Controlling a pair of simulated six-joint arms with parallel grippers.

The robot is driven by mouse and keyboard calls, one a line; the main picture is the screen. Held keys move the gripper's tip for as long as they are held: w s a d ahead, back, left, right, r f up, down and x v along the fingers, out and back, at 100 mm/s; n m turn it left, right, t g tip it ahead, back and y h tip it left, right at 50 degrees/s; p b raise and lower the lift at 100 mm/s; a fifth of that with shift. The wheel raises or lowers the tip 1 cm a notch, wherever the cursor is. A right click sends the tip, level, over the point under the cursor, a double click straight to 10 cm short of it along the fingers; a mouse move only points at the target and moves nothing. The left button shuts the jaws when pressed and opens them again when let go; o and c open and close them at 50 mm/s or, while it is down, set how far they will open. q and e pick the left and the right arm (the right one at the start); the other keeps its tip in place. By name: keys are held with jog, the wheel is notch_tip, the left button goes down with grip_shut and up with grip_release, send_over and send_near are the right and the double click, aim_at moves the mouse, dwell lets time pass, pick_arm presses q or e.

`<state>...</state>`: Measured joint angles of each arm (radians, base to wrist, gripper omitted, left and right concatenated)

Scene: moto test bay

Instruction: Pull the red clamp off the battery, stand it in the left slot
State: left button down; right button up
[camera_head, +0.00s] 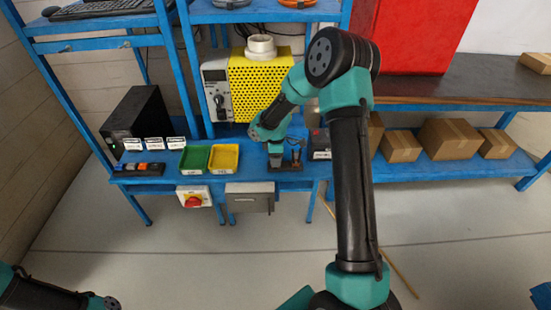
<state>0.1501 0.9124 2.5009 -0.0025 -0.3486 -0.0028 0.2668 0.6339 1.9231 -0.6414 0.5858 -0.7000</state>
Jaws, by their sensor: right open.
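My right arm reaches over the blue bench, and its gripper (276,158) points down at a small dark stand (287,168). The gripper is open; its fingers are small and dark here. A small upright dark piece with an orange-brown tint (295,152) shows just right of the fingers; I cannot tell what it is. A dark box with a white label (319,145), possibly the battery, is partly hidden behind my right arm. I cannot make out the red clamp or the separate slots. Only part of my left arm shows at the lower left, without its gripper.
A green tray (183,167) and a yellow tray (211,167) lie left of the stand. A yellow perforated instrument (262,85) stands behind. A black box (133,120) and a strip of coloured blocks (140,170) are further left. Cartons (448,140) sit at right.

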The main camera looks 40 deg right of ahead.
notch_tip(320, 180, up, 17)
jog(key=shift+f, duration=0.2)
dwell(0.9)
jog(key=s+a+f+m+y, duration=0.1)
jog(key=s+a+f+m, duration=0.3)
jog(key=s+a+f, duration=0.3)
jog(key=s+a+f+m+y, duration=0.1)
jog(key=s+a+f+m, duration=0.3)
jog(key=f, duration=1)
jog(key=s+a+f+m+y, duration=0.1)
jog(key=s+a+f+m, duration=0.4)
jog(key=s+a+f, duration=0.5)
jog(key=shift+s+f+t+y, duration=0.2)
jog(key=shift+f+t+y, duration=0.1)
jog(key=shift+t+y, duration=0.1)
